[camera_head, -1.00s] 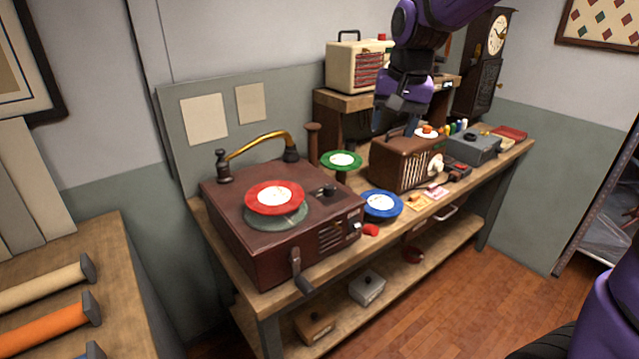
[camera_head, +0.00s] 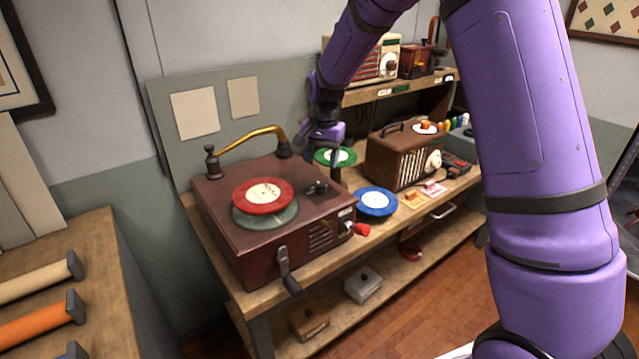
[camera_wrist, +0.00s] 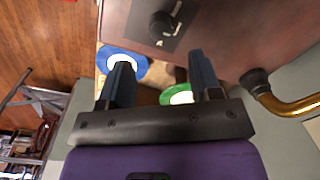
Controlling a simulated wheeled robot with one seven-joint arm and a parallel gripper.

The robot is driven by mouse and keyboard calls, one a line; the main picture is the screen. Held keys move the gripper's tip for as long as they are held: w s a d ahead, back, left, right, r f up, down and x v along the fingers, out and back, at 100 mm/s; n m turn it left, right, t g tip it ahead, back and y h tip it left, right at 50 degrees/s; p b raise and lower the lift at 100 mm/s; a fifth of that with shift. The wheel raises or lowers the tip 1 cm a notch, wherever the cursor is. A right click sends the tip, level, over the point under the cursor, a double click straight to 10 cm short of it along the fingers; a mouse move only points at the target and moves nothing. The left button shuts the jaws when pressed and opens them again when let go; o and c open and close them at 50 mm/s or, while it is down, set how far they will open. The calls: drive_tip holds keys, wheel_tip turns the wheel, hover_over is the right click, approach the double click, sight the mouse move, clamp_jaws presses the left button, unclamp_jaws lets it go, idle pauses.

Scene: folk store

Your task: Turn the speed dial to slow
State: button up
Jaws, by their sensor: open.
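The speed dial appears to be the dark knob (camera_head: 319,187) on the top right of the brown record player (camera_head: 225,255). In the wrist view the black knob (camera_wrist: 162,24) sits on a dark plate, beyond my fingertips and apart from them. The setting it points to is too small to read. My gripper (camera_wrist: 160,75) is open and empty, its two dark fingers spread. In the head view my gripper (camera_head: 337,150) hangs above the back right of the record player, near the green record.
A red record (camera_head: 263,194) lies on the turntable. A brass tone arm (camera_head: 255,136) curves along the back. A green record (camera_head: 335,157) and a blue record (camera_head: 376,202) are at the right. A brown radio (camera_head: 395,165) stands farther right.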

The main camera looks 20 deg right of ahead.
sight(320, 184)
wheel_tip(320, 184, down, 8)
drive_tip(key=shift+w+a+f, duration=0.1)
drive_tip(key=shift+c, duration=0.4)
drive_tip(key=c, duration=0.9)
drive_tip(key=shift+o, duration=0.2)
drive_tip(key=shift+n, duration=0.3)
drive_tip(key=n, duration=1.1)
drive_tip(key=shift+n, duration=0.3)
